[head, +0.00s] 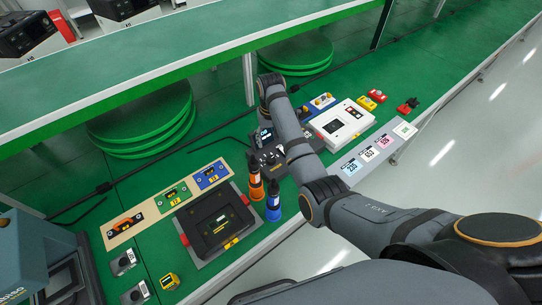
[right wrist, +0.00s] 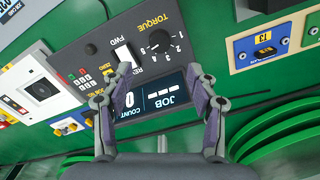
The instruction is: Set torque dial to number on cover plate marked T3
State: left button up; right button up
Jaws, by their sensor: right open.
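The torque dial (right wrist: 160,40) is a dark round knob on the dark controller (right wrist: 95,55), with small numbers around it and TORQUE printed beside it. Its exact setting is too small to read. My right gripper (right wrist: 160,73) is open and empty above the controller, its fingers on either side of the display, apart from the dial. In the head view the controller (head: 270,157) is partly hidden by my right arm. Orange (head: 125,224), green (head: 172,195) and blue (head: 212,175) plates lie on a tan board; their markings are not clearly readable. My left gripper is not in view.
Orange (head: 256,188) and blue (head: 273,208) upright tools stand beside a dark tray (head: 193,252). A white box (head: 341,124) is right of the controller, with several number cards along a grey strip (head: 340,163). A raised green shelf (head: 160,50) runs behind.

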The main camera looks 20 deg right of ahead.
aim_at(271, 158)
notch_tip(271, 158, down, 10)
jog(key=shift+f+p, duration=0.15)
jog(key=shift+p, duration=0.15)
jog(key=shift+c, duration=0.4)
jog(key=c, duration=1.1)
